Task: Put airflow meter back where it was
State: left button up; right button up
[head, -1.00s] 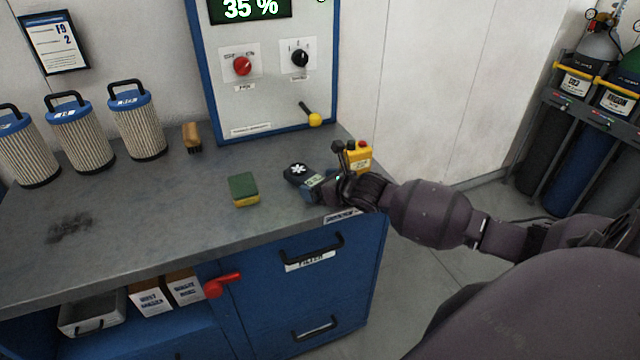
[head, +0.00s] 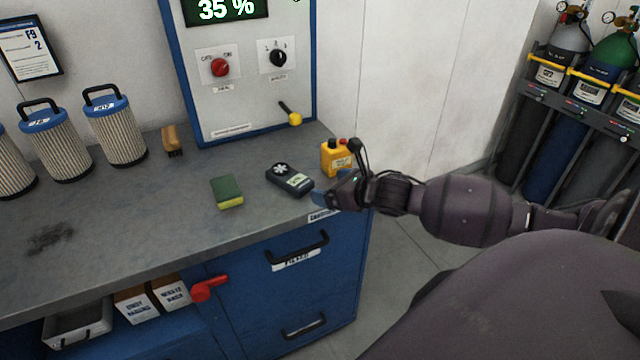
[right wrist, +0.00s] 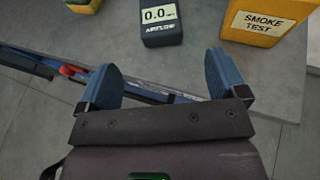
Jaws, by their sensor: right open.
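The airflow meter (head: 289,179) is a dark handheld unit with a white fan wheel and a small display. It lies on the grey bench top near its right end. In the right wrist view the meter (right wrist: 161,22) shows its lower end, reading 0.0 and labelled AIRFLOW, beyond the fingertips. My right gripper (head: 322,197) is just right of the meter, apart from it. In the right wrist view the right gripper (right wrist: 162,78) is open, with nothing between its blue fingers. My left gripper is not in view.
A yellow smoke test box (head: 337,157) stands right of the meter, close to my right gripper. A green and yellow sponge (head: 227,192) lies to its left. A brush (head: 172,141) and several filters (head: 115,131) stand further left.

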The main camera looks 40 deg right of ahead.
jog(key=s+a+f+n+g+h, duration=0.1)
jog(key=s+a+f+n, duration=0.6)
jog(key=n, duration=1)
jog(key=s+a+f+n+h, duration=0.1)
jog(key=s+a+f+n, duration=0.6)
jog(key=n, duration=1.1)
jog(key=shift+s+f+g, duration=0.4)
jog(key=shift+s+f, duration=1.6)
jog(key=shift+s, duration=0.3)
jog(key=shift+a, duration=0.1)
